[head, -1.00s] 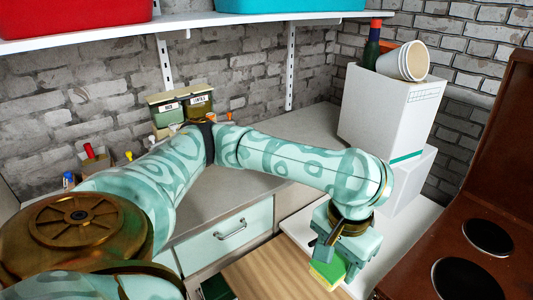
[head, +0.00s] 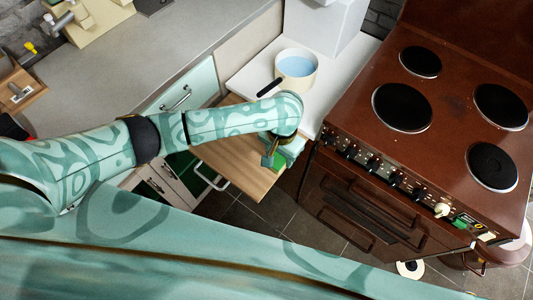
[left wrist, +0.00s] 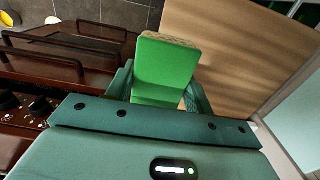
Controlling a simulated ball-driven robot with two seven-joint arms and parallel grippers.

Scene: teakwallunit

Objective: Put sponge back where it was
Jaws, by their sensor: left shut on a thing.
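My left gripper (head: 276,158) is shut on a green sponge (head: 280,163) in the head view. It holds the sponge over the right end of a pull-out wooden board (head: 238,165). In the left wrist view the sponge (left wrist: 165,65) is a bright green block with a yellowish face at its far end, between the two fingers of the gripper (left wrist: 158,92). The wooden board (left wrist: 240,45) fills the right of that view. I cannot tell whether the sponge touches the board. My right gripper is not in view.
A brown stove (head: 430,130) with several dark burners stands just right of the gripper. A pot of blue liquid (head: 298,64) stands on the white counter (head: 340,60) behind it. The grey counter (head: 170,55) has free room.

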